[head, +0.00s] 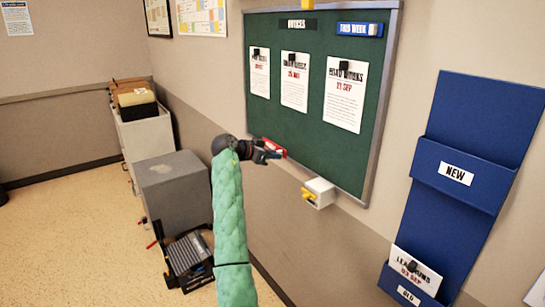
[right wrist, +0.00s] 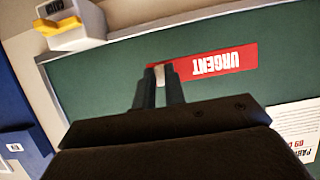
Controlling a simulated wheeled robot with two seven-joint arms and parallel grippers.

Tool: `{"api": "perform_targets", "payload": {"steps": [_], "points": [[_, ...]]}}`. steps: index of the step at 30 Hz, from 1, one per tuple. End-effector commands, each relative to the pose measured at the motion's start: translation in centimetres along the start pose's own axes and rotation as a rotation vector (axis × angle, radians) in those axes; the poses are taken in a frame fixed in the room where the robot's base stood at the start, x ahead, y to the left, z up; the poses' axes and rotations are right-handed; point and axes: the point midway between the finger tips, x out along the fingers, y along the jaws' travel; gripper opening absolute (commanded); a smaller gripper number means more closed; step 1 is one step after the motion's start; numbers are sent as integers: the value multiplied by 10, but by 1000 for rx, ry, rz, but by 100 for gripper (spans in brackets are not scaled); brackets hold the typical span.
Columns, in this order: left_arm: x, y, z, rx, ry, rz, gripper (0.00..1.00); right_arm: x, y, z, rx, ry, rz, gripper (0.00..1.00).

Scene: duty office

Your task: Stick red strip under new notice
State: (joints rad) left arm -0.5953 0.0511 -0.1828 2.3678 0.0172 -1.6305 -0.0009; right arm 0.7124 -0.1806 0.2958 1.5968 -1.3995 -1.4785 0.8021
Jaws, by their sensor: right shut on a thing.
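A red strip (head: 273,147) is in front of the lower left edge of the green board (head: 310,130). In the right wrist view the red strip (right wrist: 218,62) reads URGENT, upside down. My right gripper (head: 266,152) is shut on one end of it; its fingers (right wrist: 162,74) show in the right wrist view. I cannot tell whether the strip touches the board. Three notices hang on the board: a left one (head: 260,78), a middle one (head: 294,88) and a right one (head: 345,100), headed ROAD WORKS. Each has a black clip at the top. My left gripper is not in view.
A white box (head: 319,192) with a yellow part sits at the board's lower edge. A blue wall holder (head: 460,180) at right has an empty-looking NEW pocket and a sheet (head: 415,272) in its lower pocket. Grey cabinets (head: 172,190) stand at left.

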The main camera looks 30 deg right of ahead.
Motion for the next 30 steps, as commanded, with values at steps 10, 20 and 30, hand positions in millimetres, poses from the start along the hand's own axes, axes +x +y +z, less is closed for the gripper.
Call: {"api": "perform_targets", "payload": {"steps": [10,20,30], "points": [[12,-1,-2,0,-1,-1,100,24,0,-11,0,2,1,0],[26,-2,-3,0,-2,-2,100,53,1,-23,0,1,1,0],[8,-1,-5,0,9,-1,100,72,0,-30,0,1,0,0]]}}
